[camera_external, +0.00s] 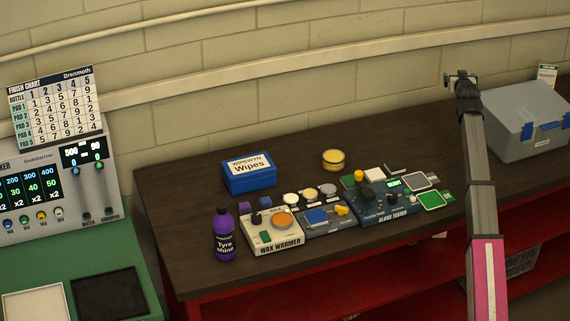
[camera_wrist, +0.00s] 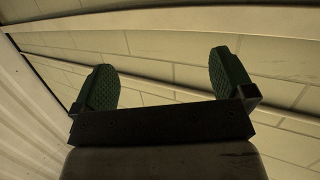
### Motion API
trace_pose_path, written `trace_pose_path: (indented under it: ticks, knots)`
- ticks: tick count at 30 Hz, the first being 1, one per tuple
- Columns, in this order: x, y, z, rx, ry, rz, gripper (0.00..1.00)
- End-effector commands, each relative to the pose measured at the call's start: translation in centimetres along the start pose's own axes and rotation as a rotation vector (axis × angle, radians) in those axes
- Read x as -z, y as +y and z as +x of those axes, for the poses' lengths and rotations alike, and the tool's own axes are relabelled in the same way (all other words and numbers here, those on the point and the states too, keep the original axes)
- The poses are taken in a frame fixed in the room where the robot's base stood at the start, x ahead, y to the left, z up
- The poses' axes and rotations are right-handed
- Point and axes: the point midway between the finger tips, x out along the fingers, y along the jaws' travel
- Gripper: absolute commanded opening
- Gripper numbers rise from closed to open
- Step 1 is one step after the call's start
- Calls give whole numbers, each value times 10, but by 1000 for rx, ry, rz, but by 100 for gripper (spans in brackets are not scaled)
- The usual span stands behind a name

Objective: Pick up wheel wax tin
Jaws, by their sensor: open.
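A round tin with a yellow top and a dark band (camera_external: 333,160) stands alone on the dark bench top, behind the row of devices. Its label is too small to read, so I cannot be sure it is the wheel wax tin. My gripper (camera_external: 460,76) is raised high above the right part of the bench, well to the right of the tin and not touching anything. In the wrist view my gripper (camera_wrist: 162,72) has its two green pads wide apart with nothing between them. The tin is not in the wrist view, which shows only walls.
A blue wipes box (camera_external: 249,174) stands left of the tin. In front are a purple tyre shine bottle (camera_external: 224,235), a wax warmer (camera_external: 273,233), a gloss tester (camera_external: 385,204) and several small pots and pads. A grey case (camera_external: 525,119) stands at the right. Bench behind the tin is clear.

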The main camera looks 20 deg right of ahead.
Motion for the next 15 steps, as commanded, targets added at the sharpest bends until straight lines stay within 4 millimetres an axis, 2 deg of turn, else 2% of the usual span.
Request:
trace_pose_path:
  ticks: [1,4,7,12,15]
  knots:
    - [-13,-38,4,49,-72,-40,100]
    - [-41,-106,3,155,-217,-135,100]
    - [-69,-173,-7,280,-353,-241,100]
    - [-114,-285,-43,531,-555,-439,100]
    - [-136,-339,-71,682,-649,-551,100]
